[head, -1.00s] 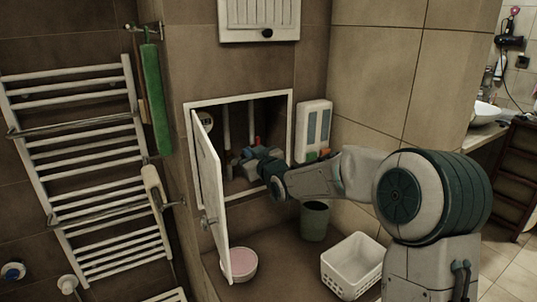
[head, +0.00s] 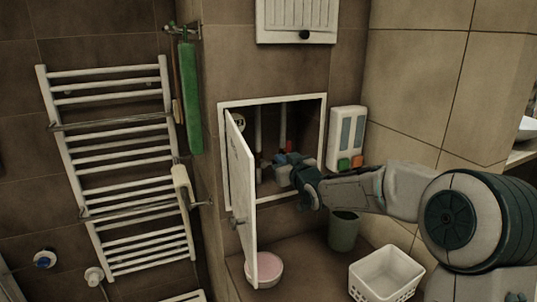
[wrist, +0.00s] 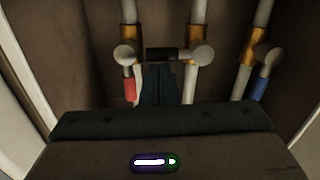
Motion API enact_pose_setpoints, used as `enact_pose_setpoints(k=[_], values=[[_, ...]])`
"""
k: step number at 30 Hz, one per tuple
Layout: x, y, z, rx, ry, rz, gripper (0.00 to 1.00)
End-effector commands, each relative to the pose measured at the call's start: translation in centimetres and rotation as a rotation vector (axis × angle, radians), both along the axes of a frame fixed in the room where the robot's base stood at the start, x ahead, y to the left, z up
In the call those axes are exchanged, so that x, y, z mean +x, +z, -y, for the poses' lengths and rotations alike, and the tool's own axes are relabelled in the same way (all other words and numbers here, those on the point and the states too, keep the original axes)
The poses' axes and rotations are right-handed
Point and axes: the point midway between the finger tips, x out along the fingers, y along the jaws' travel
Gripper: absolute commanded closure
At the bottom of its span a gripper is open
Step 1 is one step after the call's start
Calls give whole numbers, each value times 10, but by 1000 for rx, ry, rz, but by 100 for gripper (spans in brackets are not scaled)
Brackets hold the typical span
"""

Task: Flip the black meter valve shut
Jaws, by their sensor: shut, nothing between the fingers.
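The black valve handle (wrist: 163,54) lies level in the wrist view, reaching left from the middle pipe's joint towards the left pipe. My gripper (wrist: 155,72) is shut and empty. Its dark fingers stand between the left and middle pipes, with their tips just under the black handle. I cannot tell whether they touch it. In the head view my gripper (head: 282,174) is inside the open wall cabinet, in front of the pipes, and the black handle cannot be made out.
A red handle (wrist: 129,90) hangs down on the left pipe and a blue handle (wrist: 261,88) on the right pipe. The open cabinet door (head: 241,200) stands left of my arm. A pink-filled bowl (head: 266,270), bin (head: 344,230) and white basket (head: 386,273) stand below.

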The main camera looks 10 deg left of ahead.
Motion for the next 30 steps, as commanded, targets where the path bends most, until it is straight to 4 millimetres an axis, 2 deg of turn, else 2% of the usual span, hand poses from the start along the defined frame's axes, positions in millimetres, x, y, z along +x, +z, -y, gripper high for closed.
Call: enact_pose_setpoints(k=[7,14,16,24,30], values=[[-1,8,0,0,1,2,100],[-7,49,1,-1,4,3,100],[-18,40,11,-3,1,2,100],[-59,43,35,-4,4,3,100],[-80,44,49,-3,6,2,100]])
